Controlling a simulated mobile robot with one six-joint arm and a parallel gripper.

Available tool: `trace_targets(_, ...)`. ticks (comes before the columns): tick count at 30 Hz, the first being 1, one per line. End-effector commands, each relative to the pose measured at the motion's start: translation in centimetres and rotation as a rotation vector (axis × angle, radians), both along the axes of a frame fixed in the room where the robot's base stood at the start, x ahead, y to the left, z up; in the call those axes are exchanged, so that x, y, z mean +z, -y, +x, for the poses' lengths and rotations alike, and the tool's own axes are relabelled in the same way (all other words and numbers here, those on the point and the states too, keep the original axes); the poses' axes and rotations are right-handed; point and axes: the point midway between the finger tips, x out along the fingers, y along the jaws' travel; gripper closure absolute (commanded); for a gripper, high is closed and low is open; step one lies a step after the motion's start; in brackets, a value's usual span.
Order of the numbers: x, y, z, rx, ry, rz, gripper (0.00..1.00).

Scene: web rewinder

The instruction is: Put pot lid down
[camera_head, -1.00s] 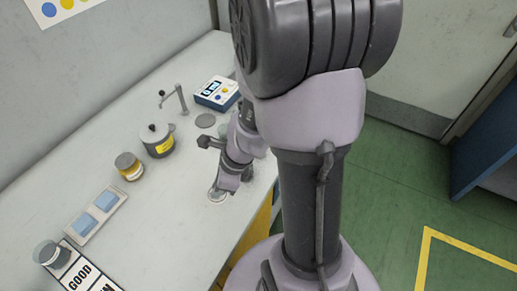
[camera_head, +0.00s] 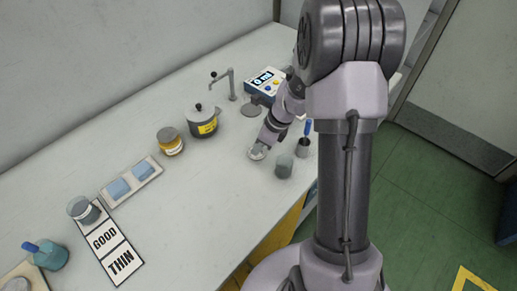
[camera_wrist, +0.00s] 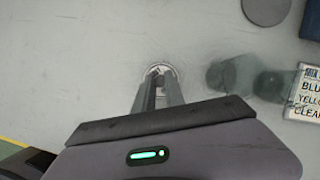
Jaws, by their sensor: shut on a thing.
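A grey pot (camera_head: 206,131) with a yellow label stands on the bench, left of my gripper in the head view. Its top is pale and carries a dark knob. My gripper (camera_head: 258,151) points down near the bench, shut on a small pale round piece (camera_head: 256,155), seemingly the pot lid. In the wrist view the two fingers (camera_wrist: 158,76) meet over this disc (camera_wrist: 161,68), and the fingers cover part of it. I cannot tell whether the disc touches the bench top. It is apart from the pot.
A clear cup (camera_head: 284,167) and a dark cup (camera_head: 302,148) with a blue-handled tool stand close right of my gripper. A dark flat disc (camera_head: 251,110), a blue box (camera_head: 263,83) and a tap (camera_head: 232,88) are behind. A yellow-labelled jar (camera_head: 171,146) stands left.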

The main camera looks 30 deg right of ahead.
Motion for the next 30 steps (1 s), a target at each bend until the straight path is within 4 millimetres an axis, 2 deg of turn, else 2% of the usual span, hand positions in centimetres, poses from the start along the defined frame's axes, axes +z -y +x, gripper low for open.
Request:
trace_targets(9,-0.3,0.0,0.0,0.0,0.002,-0.002,1.0)
trace_targets(10,-0.2,0.0,0.0,0.0,0.002,-0.002,0.8)
trace_targets(12,-0.1,0.0,0.0,0.0,0.002,-0.002,0.66)
trace_targets(21,0.0,0.0,0.0,0.0,0.002,-0.001,0.64)
trace_targets(25,1.9,0.4,-0.3,-0.001,0.005,-0.002,0.64)
trace_targets(30,6.8,1.7,-1.6,-0.001,0.005,-0.002,0.64)
